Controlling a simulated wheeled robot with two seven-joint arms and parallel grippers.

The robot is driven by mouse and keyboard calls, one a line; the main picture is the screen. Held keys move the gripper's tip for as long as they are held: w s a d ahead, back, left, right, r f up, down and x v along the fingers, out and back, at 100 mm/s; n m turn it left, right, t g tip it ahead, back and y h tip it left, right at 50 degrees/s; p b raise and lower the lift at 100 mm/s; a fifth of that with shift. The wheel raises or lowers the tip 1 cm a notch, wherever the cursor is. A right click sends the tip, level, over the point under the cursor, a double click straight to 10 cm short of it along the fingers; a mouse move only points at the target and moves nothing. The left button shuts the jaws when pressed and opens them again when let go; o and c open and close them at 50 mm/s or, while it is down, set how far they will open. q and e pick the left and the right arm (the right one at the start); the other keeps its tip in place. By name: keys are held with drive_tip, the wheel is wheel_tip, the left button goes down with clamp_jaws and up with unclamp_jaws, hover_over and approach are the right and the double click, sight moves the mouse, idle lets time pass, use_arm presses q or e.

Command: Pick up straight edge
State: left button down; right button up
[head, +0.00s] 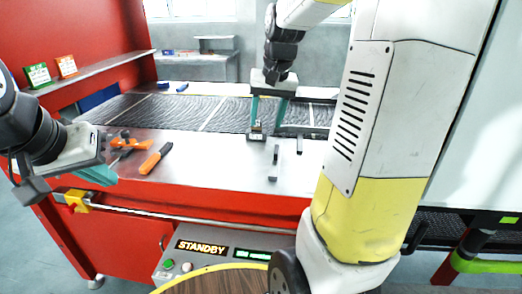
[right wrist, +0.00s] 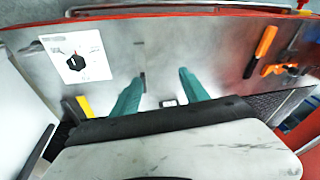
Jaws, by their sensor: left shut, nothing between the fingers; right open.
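I cannot tell for sure which thing is the straight edge. Small dark bars lie on the steel worktop (head: 215,150): one (head: 276,154) just in front of my right gripper, another (head: 299,145) to its right, and a short dark piece (head: 272,179) nearer the front edge. My right gripper (head: 265,127) is open, pointing down over the worktop, its teal fingers apart. In the right wrist view (right wrist: 162,77), a thin dark piece (right wrist: 143,82) shows beside one fingertip; contact is unclear. My left gripper (head: 113,181) is shut and empty at the left, by the worktop's front edge.
An orange-handled tool (head: 155,158) and an orange clamp-like tool (head: 128,143) lie at the worktop's left. The dark mesh belt (head: 180,112) runs behind. A white card (right wrist: 75,54) shows in the right wrist view. A STANDBY panel (head: 200,247) is in front. The worktop's middle is clear.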

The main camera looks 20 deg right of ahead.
sight(276, 148)
drive_tip(key=w+d+f+g, duration=0.1)
drive_tip(key=w+d+f, duration=0.1)
drive_tip(key=w+f, duration=0.1)
drive_tip(key=w+d+f+m, duration=0.1)
drive_tip(key=w+d+f, duration=0.2)
drive_tip(key=f, duration=0.1)
drive_tip(key=w+d+f+m+g, duration=0.1)
drive_tip(key=w+d+f, duration=0.1)
drive_tip(key=w+f, duration=0.1)
drive_tip(key=shift+w+d+f+g+h, duration=0.3)
drive_tip(key=shift+w+f+h, duration=0.1)
drive_tip(key=shift+w, duration=0.15)
drive_tip(key=shift+w+f, duration=0.1)
drive_tip(key=shift+f, duration=0.6)
wheel_tip(276, 148, down, 7)
drive_tip(key=shift+a+r, duration=0.1)
clamp_jaws()
drive_tip(key=shift+w+r, duration=0.1)
